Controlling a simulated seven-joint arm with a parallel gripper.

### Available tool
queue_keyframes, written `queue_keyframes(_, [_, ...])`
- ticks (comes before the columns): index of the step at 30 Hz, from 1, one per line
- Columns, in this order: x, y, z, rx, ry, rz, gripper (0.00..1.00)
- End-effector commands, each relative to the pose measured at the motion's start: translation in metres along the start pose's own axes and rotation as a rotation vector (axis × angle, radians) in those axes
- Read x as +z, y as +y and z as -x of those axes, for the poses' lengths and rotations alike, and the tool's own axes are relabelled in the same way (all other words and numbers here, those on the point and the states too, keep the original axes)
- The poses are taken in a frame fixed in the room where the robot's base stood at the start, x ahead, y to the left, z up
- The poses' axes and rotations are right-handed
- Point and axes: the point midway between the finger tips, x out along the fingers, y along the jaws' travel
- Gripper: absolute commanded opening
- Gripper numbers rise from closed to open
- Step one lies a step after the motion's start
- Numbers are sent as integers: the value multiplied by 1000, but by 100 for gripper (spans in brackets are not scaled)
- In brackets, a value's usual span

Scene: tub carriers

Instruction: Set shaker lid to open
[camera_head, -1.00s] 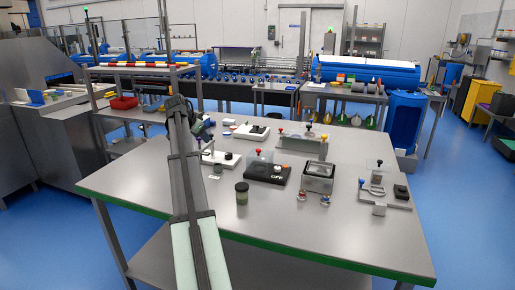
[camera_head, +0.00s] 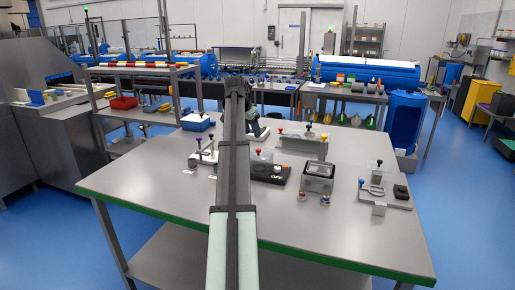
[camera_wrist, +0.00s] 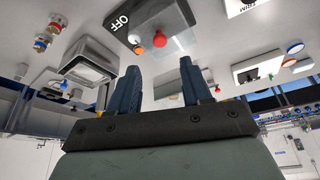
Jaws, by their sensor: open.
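The frames do not label the shaker. A low box with a framed window on top (camera_head: 318,172) stands near the table's middle; its lid looks down, and it also shows in the wrist view (camera_wrist: 88,65). Left of it is a black plate marked OFF (camera_head: 270,174) with an orange knob. A clear panel (camera_head: 261,157) stands at that plate's back. In the wrist view the plate (camera_wrist: 150,18) lies beyond my fingers, with a red ball (camera_wrist: 158,40) between it and them. My gripper (camera_wrist: 160,66) is open and empty, apart from these things. My arm mostly hides it in the head view.
Two small red-and-blue knobs (camera_head: 325,200) stand before the windowed box. A grey fixture (camera_head: 379,190) is at the right, and a long block with coloured knobs (camera_head: 305,143) is behind. A stand with knobs (camera_head: 203,157) is at the left. The table's front is clear.

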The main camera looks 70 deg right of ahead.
Motion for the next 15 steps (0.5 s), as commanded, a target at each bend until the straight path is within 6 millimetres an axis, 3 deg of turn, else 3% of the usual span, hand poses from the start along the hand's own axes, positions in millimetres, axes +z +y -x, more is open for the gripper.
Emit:
queue_keyframes(9, [0, 1, -57, 1, -1, -1, 49])
queue_keyframes(15, [0, 0, -83, 1, 0, -1, 49])
